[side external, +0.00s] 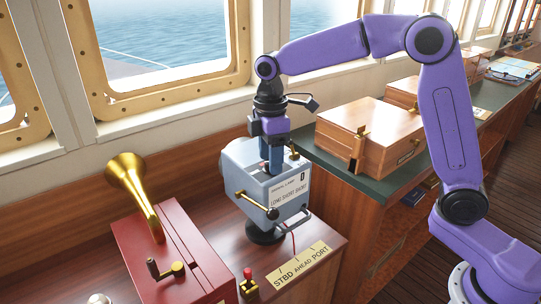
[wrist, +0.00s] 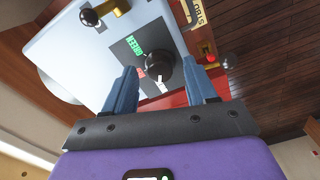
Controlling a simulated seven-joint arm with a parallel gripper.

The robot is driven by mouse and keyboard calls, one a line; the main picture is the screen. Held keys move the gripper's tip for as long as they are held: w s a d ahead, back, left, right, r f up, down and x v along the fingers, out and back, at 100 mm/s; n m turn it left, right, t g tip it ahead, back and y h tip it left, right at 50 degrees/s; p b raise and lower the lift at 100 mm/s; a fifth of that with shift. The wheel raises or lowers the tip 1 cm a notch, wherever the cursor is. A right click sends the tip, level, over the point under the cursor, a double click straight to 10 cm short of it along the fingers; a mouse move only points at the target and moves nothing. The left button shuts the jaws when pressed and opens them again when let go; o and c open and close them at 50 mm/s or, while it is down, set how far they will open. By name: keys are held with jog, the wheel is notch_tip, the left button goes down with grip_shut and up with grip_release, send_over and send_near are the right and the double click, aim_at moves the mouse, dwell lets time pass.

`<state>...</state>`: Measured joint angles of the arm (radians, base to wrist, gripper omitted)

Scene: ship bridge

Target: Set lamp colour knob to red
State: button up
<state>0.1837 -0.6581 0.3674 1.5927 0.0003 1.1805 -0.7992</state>
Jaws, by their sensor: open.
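The signal lamp (side external: 262,180) is a pale blue-grey box on a round black base. In the wrist view its face (wrist: 80,45) carries a round black knob (wrist: 158,68) on a dark plate. Beside the knob are a green label reading GREEN (wrist: 135,46), a small red label (wrist: 141,72) and a white mark (wrist: 161,87). I cannot tell which colour the knob points to. My gripper (side external: 271,165) points down at the lamp's top. Its blue fingers (wrist: 161,75) are open, one on each side of the knob in the wrist view, with nothing visibly held. Contact is unclear.
A brass lever with a dark ball (side external: 257,205) sticks out from the lamp's front. Near it are a red box with a brass horn (side external: 134,190), a small red switch (side external: 248,282) and a STBD AHEAD PORT plate (side external: 301,264). Wooden boxes (side external: 372,138) stand on the right counter.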

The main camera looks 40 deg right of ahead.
jog(key=shift+f, duration=0.15)
grip_shut()
jog(key=c, duration=1.1)
grip_release()
jog(key=shift+o, duration=0.2)
jog(key=shift+m, duration=0.4)
jog(key=m, duration=0.4)
jog(key=shift+m, duration=0.3)
jog(key=m, duration=0.6)
jog(key=shift+m, duration=0.3)
jog(key=o, duration=1.1)
jog(key=shift+c, duration=0.2)
